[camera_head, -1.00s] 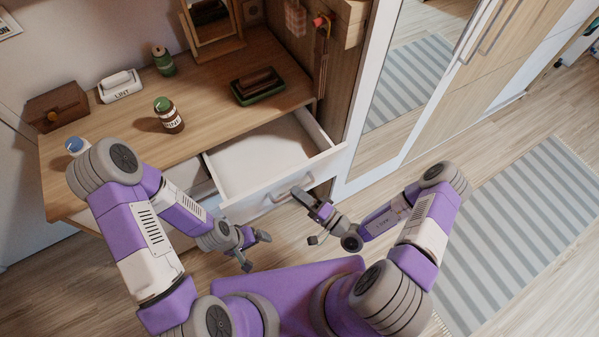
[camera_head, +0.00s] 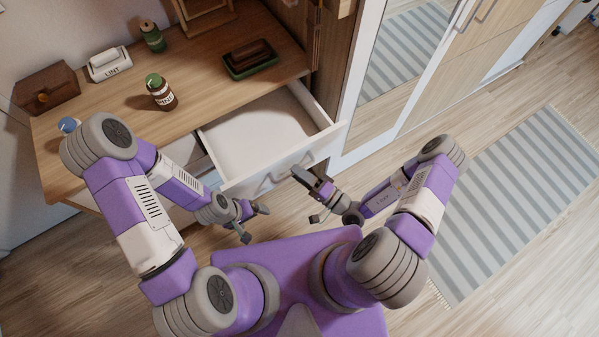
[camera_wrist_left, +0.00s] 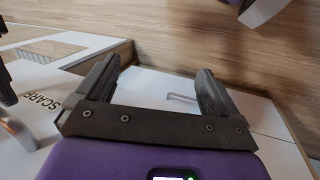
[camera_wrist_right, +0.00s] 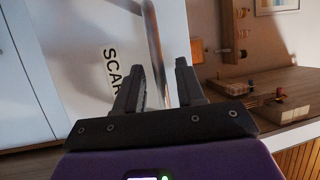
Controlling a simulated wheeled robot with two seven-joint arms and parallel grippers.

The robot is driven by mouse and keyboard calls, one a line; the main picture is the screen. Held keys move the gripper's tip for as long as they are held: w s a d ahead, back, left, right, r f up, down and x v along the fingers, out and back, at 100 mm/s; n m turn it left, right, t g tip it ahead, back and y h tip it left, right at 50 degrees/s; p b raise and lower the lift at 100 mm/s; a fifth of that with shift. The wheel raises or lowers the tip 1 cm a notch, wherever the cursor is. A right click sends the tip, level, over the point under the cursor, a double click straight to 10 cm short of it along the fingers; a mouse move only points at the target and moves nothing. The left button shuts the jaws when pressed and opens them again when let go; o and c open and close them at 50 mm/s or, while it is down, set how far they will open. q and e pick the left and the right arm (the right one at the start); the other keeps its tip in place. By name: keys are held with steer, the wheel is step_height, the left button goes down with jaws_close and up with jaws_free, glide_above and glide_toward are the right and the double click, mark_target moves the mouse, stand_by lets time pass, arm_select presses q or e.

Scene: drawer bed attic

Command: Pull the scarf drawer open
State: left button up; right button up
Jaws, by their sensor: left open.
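The scarf drawer (camera_head: 262,140) stands pulled out of the desk, its white inside bare. Its white front carries the SCARF label (camera_wrist_right: 111,68) and a metal bar handle (camera_head: 270,182). My right gripper (camera_head: 309,192) is at the right part of this handle. My left gripper (camera_head: 250,222) is open and empty, in front of the drawer front and left of the handle. In the left wrist view its fingers (camera_wrist_left: 155,75) are wide apart.
On the desk top (camera_head: 205,92) stand a lint box (camera_head: 110,64), a brown jar (camera_head: 161,93), a green bottle (camera_head: 152,37), a wooden box (camera_head: 46,90) and a brush on a green tray (camera_head: 250,60). A mirrored wardrobe (camera_head: 400,60) stands to the right. Floor near the striped rug (camera_head: 520,200) is clear.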

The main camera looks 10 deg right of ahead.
steer(key=v, duration=0.7)
steer(key=shift+s+d, duration=0.2)
steer(key=shift+s, duration=0.05)
steer(key=shift+f, duration=0.1)
